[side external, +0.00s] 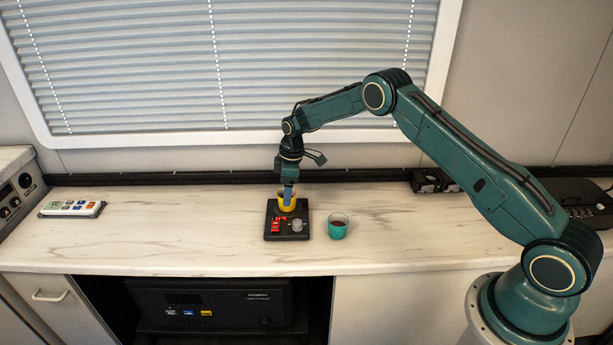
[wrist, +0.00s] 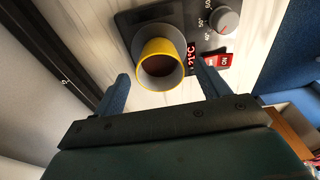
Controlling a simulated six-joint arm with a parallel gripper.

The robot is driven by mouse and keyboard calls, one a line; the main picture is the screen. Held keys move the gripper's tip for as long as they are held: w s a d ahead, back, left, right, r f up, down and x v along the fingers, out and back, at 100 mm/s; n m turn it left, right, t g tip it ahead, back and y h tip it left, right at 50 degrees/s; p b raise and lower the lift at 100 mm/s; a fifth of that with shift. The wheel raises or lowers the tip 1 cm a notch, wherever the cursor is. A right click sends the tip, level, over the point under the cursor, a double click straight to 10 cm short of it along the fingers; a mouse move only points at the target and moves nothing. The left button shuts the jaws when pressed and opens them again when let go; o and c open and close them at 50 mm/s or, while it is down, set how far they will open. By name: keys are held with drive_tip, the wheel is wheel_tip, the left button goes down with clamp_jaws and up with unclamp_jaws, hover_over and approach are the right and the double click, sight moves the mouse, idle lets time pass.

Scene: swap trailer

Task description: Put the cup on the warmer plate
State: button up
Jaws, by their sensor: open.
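A yellow cup (side external: 287,206) with a grey inside and dark drink stands on the round plate (wrist: 139,34) of a black warmer (side external: 271,235). In the wrist view the cup (wrist: 143,58) shows its open mouth, upright as far as I can tell. My gripper (side external: 288,188) points down at the cup from above. In the wrist view my gripper (wrist: 162,72) is open, with one blue finger on each side of the cup and a gap visible to each. The warmer has a red switch (wrist: 218,60), a grey knob (wrist: 228,19) and a lit red display.
A teal cup (side external: 338,231) with dark contents stands on the counter just right of the warmer. Dark boxes (side external: 433,181) stand at the back right.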

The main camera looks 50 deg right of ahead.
wheel_tip(320, 180, up, 9)
drive_tip(key=shift+s+d, duration=0.4)
idle(0.5)
drive_tip(key=s+a+r+m+t, duration=0.1)
drive_tip(key=s+a+r+m, duration=0.1)
drive_tip(key=s+r, duration=0.85)
drive_tip(key=s+a+r+m+t, duration=0.1)
drive_tip(key=s+a+r+m, duration=0.15)
drive_tip(key=s+r, duration=0.75)
drive_tip(key=s+a+r+m+t, duration=0.1)
drive_tip(key=s+m, duration=0.1)
drive_tip(key=s, duration=0.9)
drive_tip(key=s+a+r+m+t+h, duration=0.1)
drive_tip(key=s+m, duration=0.1)
drive_tip(key=s, duration=1)
drive_tip(key=shift+r+t, duration=0.25)
drive_tip(key=shift+t, duration=0.05)
drive_tip(key=shift+m, duration=0.25)
